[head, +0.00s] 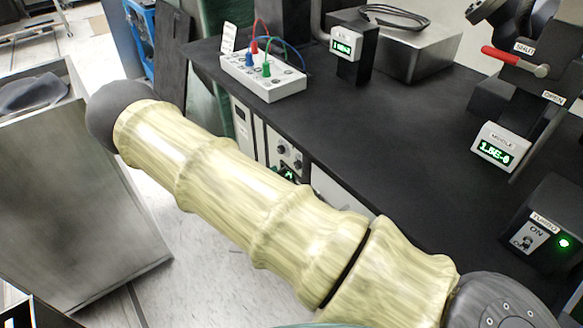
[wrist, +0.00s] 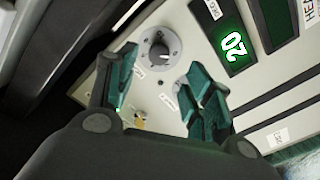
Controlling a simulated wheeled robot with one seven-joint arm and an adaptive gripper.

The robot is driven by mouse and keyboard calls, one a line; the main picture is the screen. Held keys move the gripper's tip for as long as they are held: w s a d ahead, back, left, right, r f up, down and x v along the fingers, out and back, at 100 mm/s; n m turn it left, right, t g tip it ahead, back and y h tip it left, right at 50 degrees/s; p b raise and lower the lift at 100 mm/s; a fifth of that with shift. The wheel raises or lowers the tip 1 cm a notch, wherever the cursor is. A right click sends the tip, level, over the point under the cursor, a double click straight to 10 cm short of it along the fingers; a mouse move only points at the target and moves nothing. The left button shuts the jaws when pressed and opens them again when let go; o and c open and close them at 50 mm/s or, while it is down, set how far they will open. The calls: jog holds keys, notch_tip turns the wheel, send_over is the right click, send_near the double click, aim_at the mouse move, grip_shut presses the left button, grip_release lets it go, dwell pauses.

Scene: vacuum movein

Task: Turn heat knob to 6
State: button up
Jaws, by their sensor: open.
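In the wrist view a round grey knob (wrist: 158,47) with a dial ring sits on a pale panel (wrist: 165,85), beyond the gap between my fingertips. Small labels near the knobs are too blurred to read, so I cannot tell which one is the heat knob. My gripper (wrist: 162,60) is open, its teal fingers apart with nothing between them. In the head view the panel's knobs (head: 283,150) show small under the table edge, partly behind my arm.
The black table (head: 400,125) overhangs the panel. On it stand a white box with coloured plugs (head: 263,75), a small gauge (head: 499,145) and a TURBO switch box (head: 543,238). A grey metal bin (head: 80,200) stands left.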

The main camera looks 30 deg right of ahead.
aim_at(296, 166)
jog(key=d, duration=0.6)
jog(key=shift+w+d, duration=0.2)
jog(key=c, duration=1)
